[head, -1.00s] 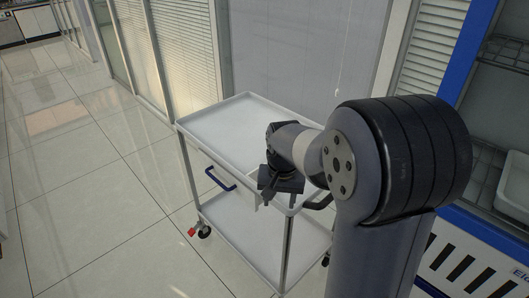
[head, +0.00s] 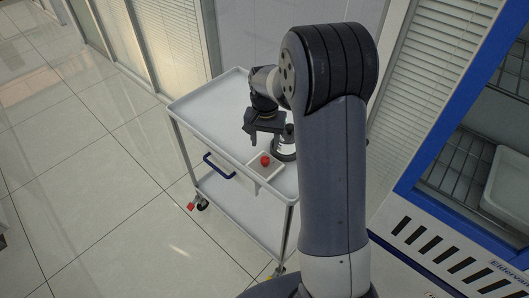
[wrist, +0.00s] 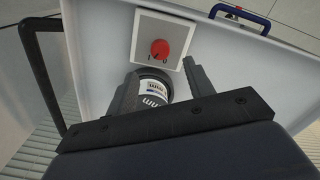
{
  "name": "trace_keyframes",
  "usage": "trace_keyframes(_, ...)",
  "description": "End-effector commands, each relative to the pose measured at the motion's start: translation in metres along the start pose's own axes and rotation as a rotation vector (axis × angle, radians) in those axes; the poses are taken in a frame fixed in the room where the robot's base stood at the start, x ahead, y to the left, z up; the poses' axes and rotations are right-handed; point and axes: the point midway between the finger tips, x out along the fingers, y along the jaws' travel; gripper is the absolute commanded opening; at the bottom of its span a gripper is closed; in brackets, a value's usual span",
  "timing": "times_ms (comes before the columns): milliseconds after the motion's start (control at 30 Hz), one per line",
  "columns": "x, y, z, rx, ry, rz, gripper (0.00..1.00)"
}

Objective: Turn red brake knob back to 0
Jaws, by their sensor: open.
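The red knob (head: 265,160) sits on a small white panel (head: 252,164) at the near right part of the white cart's top. In the wrist view the red knob (wrist: 159,47) is on its pale square panel (wrist: 178,29), with small dark marks beside it that are too small to read surely. My gripper (head: 267,128) is above the cart top, just behind the knob in the head view. In the wrist view my gripper (wrist: 160,78) has its two fingers apart, with the knob beyond them and nothing gripped. A dark cylinder with a pale marked label (wrist: 154,88) shows between the fingers.
The white cart (head: 190,104) has a raised rim, a blue handle (head: 220,166) and a lower shelf. Most of its top is clear. A blue-framed cabinet with wire shelves (head: 460,150) stands at the right. A glass wall runs behind the cart; open tiled floor lies left.

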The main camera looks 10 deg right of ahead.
Motion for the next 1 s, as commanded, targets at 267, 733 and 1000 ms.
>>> trace_keyframes(267, 0.051, 0.000, 0.001, -0.001, -0.004, 0.002, 0.50)
trace_keyframes(733, 0.072, 0.000, 0.000, -0.001, 0.000, 0.000, 0.50)
trace_keyframes(1000, 0.072, 0.000, 0.000, -0.001, 0.000, 0.000, 0.32)
